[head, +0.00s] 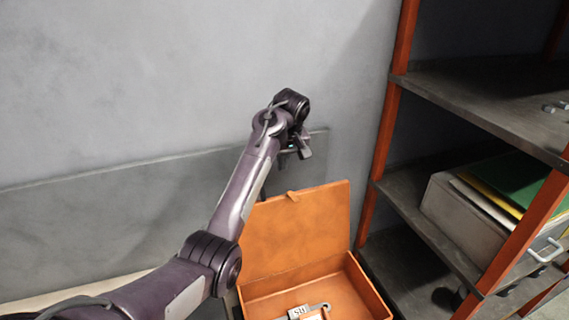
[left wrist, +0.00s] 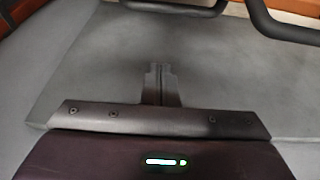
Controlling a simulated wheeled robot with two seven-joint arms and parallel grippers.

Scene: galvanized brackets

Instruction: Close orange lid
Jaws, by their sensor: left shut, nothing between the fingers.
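The orange lid (head: 296,232) stands open, upright at the back of the orange box (head: 374,292). A small tab sits on the lid's top edge. A grey metal bracket with a white label (head: 304,312) lies in the box. My left arm comes in from the left, and its wrist is above and behind the lid's top edge. My left gripper (left wrist: 160,68) is shut and empty in the left wrist view, in front of a grey surface. My right gripper is out of view.
A shelf rack with orange posts (head: 387,110) and grey shelves (head: 480,95) stands close on the right. It holds a grey bin of folders (head: 462,218). A grey panel (head: 100,220) leans along the wall behind.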

